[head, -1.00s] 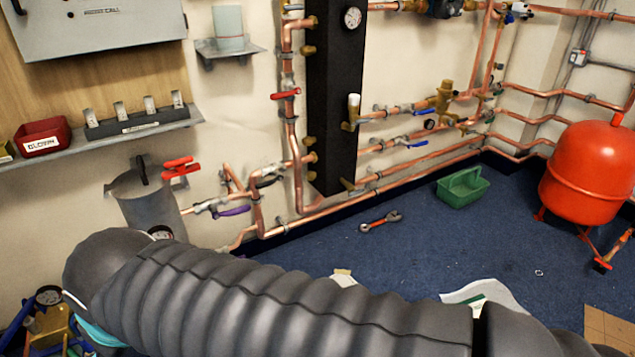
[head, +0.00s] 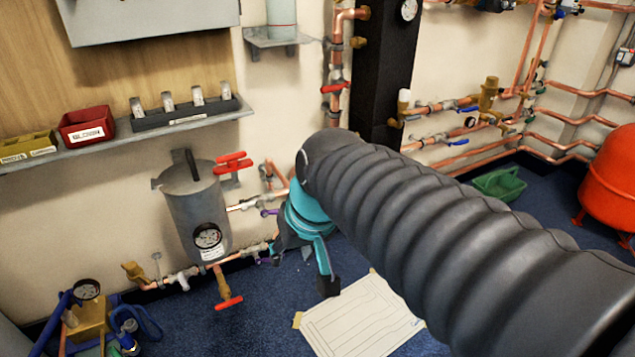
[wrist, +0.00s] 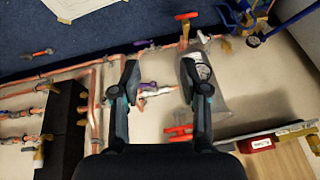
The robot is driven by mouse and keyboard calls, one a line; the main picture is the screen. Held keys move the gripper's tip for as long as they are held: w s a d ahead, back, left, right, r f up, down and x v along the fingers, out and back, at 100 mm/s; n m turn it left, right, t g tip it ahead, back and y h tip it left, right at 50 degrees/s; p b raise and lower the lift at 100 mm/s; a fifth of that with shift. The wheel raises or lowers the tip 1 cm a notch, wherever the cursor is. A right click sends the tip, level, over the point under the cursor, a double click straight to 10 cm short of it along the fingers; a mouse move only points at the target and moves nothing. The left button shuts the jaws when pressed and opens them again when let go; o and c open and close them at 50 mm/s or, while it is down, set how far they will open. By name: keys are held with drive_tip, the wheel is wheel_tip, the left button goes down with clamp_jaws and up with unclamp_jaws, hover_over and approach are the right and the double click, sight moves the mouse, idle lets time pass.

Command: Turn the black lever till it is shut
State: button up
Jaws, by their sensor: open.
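My gripper (head: 303,270) is open and empty, pointing down and toward the wall, to the right of the grey vessel (head: 196,215) in the head view. In the wrist view its two fingers (wrist: 160,80) are spread wide. A purple lever (wrist: 148,88) on a copper pipe shows between them, apart from both. I cannot make out the black lever on the pipework now; my arm and gripper cover that area in the head view. A dark upright handle (head: 190,165) stands on top of the grey vessel.
Red-handled valves sit at the vessel's upper right (head: 232,162) and below it (head: 229,302). A shelf (head: 130,140) with bins is above left. A black column (head: 385,75) stands behind my arm. A paper sheet (head: 362,322) lies on the blue floor.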

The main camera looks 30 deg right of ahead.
drive_tip(key=w+d+f+m+y+b, duration=0.1)
drive_tip(key=w+d+f+y, duration=0.1)
drive_tip(key=w, duration=0.6)
drive_tip(key=w+d+f+m+y+b, duration=0.1)
drive_tip(key=w+d+f+m+y, duration=0.1)
drive_tip(key=w+d, duration=0.3)
drive_tip(key=w+d+f+m+y, duration=0.2)
drive_tip(key=w+d+y, duration=0.1)
drive_tip(key=w, duration=1)
drive_tip(key=shift+d+f+y+b, duration=0.3)
drive_tip(key=shift+b, duration=0.1)
drive_tip(key=w+d+f+m+t+y+b, duration=0.1)
drive_tip(key=w+d+f+m+t+y, duration=0.15)
drive_tip(key=w+d+f, duration=0.6)
drive_tip(key=w+d+f+m+t+y+b, duration=0.15)
drive_tip(key=d+f+t, duration=0.35)
drive_tip(key=d, duration=0.8)
drive_tip(key=shift+g+h, duration=0.3)
drive_tip(key=shift+g, duration=0.15)
drive_tip(key=x, duration=1.3)
drive_tip(key=shift+w+f, duration=0.35)
drive_tip(key=shift+f, duration=0.05)
clamp_jaws()
